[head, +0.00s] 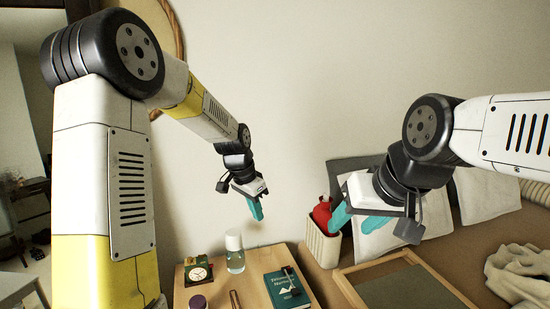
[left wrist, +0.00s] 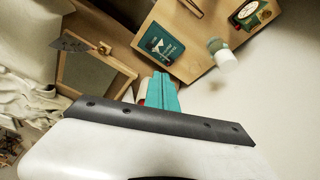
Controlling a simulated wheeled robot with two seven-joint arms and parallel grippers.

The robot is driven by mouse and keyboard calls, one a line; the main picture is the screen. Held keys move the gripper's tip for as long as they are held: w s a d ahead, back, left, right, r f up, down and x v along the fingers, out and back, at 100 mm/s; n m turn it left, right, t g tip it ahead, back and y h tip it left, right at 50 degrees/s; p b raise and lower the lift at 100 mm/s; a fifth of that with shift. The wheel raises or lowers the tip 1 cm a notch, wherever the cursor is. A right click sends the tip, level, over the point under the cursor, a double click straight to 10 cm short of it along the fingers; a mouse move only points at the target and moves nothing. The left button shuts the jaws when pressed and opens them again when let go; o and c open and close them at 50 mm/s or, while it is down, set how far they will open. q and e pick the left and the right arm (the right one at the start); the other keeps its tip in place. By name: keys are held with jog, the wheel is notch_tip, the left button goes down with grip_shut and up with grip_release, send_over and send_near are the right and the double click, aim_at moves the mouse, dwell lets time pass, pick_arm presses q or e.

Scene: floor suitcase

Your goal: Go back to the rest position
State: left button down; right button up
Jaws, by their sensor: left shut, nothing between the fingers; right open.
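My left gripper (head: 256,208) hangs in the air in the head view, above the wooden table and in front of the wall. Its teal fingers are together with nothing between them; they also show in the left wrist view (left wrist: 162,92). My right gripper (head: 357,219) is at the right in the head view, with its two teal fingers apart and empty. It is in front of a white bin (head: 322,245) that holds a red object (head: 322,212). The fingers overlap the bin's edge in the picture, and I cannot tell whether they touch it.
A wooden table (head: 256,289) below bears a teal book (head: 282,292), a bottle with a white cap (head: 234,254), a clock (head: 198,274) and a purple-lidded item (head: 197,302). A wooden-framed tray (head: 438,277) and a pale cloth (head: 515,270) lie at the right. Open air surrounds the left gripper.

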pick_arm(q)
jog(key=s+a+r+n+t, duration=0.2)
jog(key=s+a+r+n, duration=0.25)
jog(key=s+r, duration=0.65)
jog(key=s+a+r+n+t, duration=0.1)
jog(key=s+a+n, duration=0.1)
jog(key=s, duration=0.5)
jog(key=s+a+r+n+t, duration=0.1)
jog(key=s+a+n, duration=0.1)
jog(key=s, duration=0.5)
jog(key=shift+s+a+r, duration=0.2)
jog(key=shift+s+r, duration=0.05)
jog(key=shift+r, duration=0.15)
